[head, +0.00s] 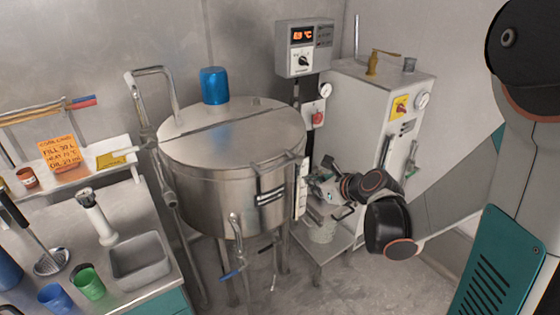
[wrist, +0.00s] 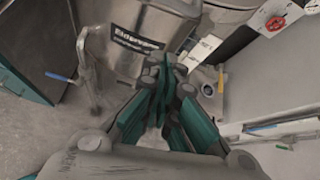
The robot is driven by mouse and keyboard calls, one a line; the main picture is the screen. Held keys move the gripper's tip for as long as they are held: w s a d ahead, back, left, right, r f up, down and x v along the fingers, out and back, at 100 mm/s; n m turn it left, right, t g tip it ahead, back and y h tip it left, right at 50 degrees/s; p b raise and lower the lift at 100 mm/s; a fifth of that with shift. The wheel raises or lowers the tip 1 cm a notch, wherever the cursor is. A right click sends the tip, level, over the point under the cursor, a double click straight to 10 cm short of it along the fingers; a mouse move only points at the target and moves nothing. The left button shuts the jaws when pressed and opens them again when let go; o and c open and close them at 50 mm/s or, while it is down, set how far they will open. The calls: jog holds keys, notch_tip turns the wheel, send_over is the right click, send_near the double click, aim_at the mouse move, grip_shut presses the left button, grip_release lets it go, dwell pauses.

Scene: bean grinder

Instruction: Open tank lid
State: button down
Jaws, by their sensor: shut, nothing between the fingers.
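The steel tank (head: 215,195) stands in the middle of the head view. Its round lid (head: 225,132) lies flat on top and is shut, with a seam across it. A bar handle (head: 275,162) shows at the lid's front right edge. My gripper (head: 318,180) is to the right of the tank, below the lid's level, and apart from the handle. In the wrist view my gripper (wrist: 168,72) has its fingers together and empty, with the tank's labelled wall (wrist: 140,30) beyond. The lid's handle is not clear in the wrist view.
A blue cylinder (head: 214,85) stands behind the lid. A control box (head: 304,48) is mounted behind the tank. A white cabinet (head: 370,110) stands at the right, with a low steel stand (head: 318,240) beside the tank. A sink counter (head: 125,288) is at the left.

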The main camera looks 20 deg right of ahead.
jog(key=w+a+f+m+b, duration=0.2)
jog(key=w+f+b, duration=0.2)
jog(key=w+f, duration=0.3)
jog(key=shift+w+r, duration=0.35)
jog(key=shift+r, duration=0.45)
jog(key=shift+w+r, duration=0.3)
jog(key=shift+r, duration=0.55)
jog(key=shift+w+r, duration=0.35)
jog(key=shift+r, duration=0.45)
jog(key=shift+r, duration=0.1)
